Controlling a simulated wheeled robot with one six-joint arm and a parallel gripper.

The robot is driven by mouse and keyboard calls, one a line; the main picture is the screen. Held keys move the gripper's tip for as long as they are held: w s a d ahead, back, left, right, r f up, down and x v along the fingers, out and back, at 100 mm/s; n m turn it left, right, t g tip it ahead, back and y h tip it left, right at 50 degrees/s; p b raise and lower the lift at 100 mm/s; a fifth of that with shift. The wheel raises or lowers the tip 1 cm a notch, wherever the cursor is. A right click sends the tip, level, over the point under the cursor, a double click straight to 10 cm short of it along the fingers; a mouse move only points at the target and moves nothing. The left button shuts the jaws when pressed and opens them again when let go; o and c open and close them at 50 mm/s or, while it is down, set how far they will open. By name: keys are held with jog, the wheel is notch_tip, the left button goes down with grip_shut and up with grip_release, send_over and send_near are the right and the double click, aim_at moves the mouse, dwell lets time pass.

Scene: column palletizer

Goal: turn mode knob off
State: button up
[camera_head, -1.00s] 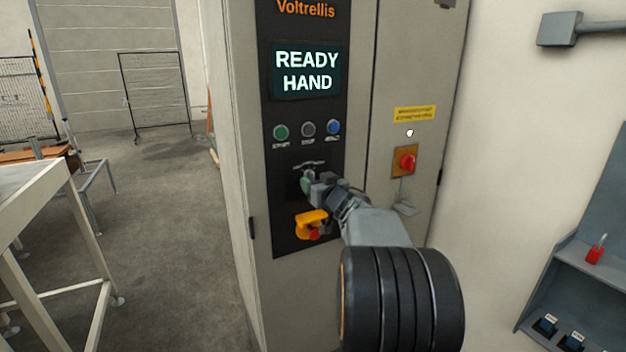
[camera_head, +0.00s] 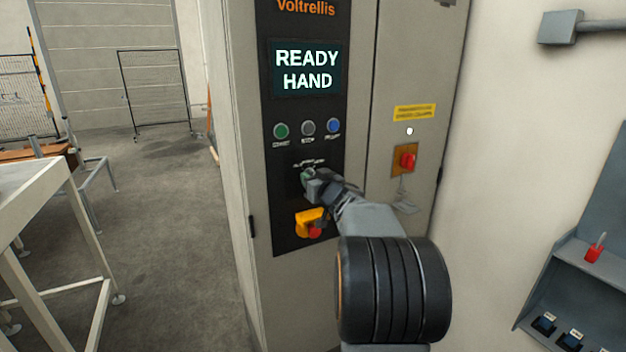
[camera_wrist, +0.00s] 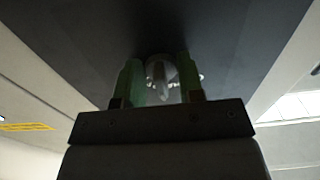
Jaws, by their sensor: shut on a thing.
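The mode knob (camera_wrist: 160,72) sits on the dark control panel (camera_head: 285,220) of the cabinet, below the row of buttons. In the wrist view it shows as a pale round knob with a grip bar. My gripper (camera_wrist: 157,82) has its green fingers on either side of the knob and is shut on it. In the head view my gripper (camera_head: 307,177) covers most of the knob, so the pointer's direction is hidden. The display (camera_head: 307,69) above reads READY HAND.
Green, grey and blue buttons (camera_head: 308,128) sit above the knob. A red emergency button (camera_head: 314,231) on a yellow mount is just below. A red rotary switch (camera_head: 407,161) is on the right door. A white table (camera_head: 30,185) stands left; the floor between is clear.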

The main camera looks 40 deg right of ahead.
jog(key=shift+c, duration=0.5)
jog(key=n+b, duration=0.1)
jog(key=n, duration=0.2)
jog(key=n+b, duration=0.1)
jog(key=n, duration=0.1)
jog(key=shift+d+f+n, duration=0.1)
jog(key=shift+d+n, duration=0.1)
jog(key=shift+n, duration=0.2)
jog(key=shift+d+n+b, duration=0.1)
jog(key=shift+n+b, duration=0.65)
jog(key=shift+n, duration=1.15)
jog(key=shift+r, duration=0.2)
jog(key=o, duration=0.9)
